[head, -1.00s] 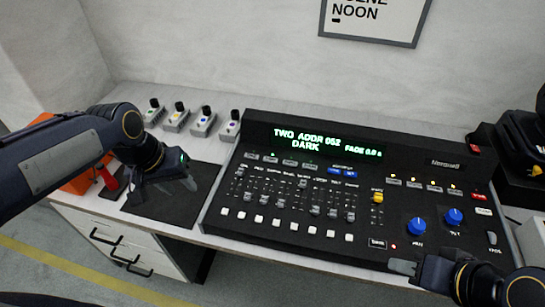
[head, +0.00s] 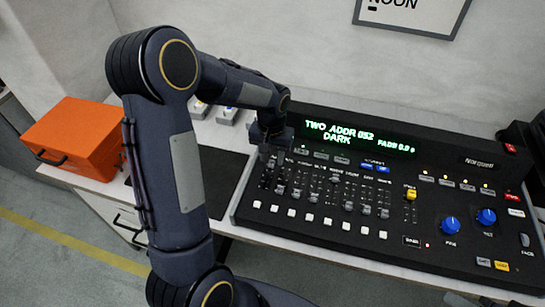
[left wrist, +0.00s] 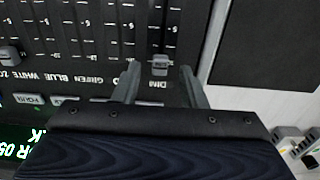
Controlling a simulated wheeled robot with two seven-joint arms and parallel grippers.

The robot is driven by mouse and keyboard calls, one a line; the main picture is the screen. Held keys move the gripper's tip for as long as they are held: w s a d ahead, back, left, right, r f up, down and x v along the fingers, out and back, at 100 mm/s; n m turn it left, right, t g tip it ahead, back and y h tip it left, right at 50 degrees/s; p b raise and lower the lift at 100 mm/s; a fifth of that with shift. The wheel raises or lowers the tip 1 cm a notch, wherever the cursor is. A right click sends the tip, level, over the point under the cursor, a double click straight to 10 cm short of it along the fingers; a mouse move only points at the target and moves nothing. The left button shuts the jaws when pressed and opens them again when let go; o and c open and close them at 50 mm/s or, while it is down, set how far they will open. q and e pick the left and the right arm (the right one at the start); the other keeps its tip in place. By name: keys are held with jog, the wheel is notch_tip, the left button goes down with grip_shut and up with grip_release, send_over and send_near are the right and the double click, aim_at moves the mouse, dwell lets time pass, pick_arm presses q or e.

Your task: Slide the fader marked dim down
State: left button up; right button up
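The black lighting console (head: 460,205) lies on the white table. Its dim fader cap (left wrist: 159,65) shows in the left wrist view, grey, near the end of its slot closest to the printed word DIM. My left gripper (left wrist: 160,70) is open, with one fingertip on each side of this cap; I cannot tell whether they touch it. In the head view my left gripper (head: 268,152) is over the upper left of the fader bank, and my arm hides part of that corner. My right gripper is not in view.
Several more faders with white buttons (head: 310,217) below them run to the right. The green display (head: 340,132) reads TWO ADDR 052 DARK. An orange case (head: 75,135) stands at the left. A dark mat (head: 225,175) lies left of the console.

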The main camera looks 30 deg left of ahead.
pick_arm(q)
jog(key=shift+f, duration=0.7)
grip_shut()
jog(key=shift+s, duration=0.1)
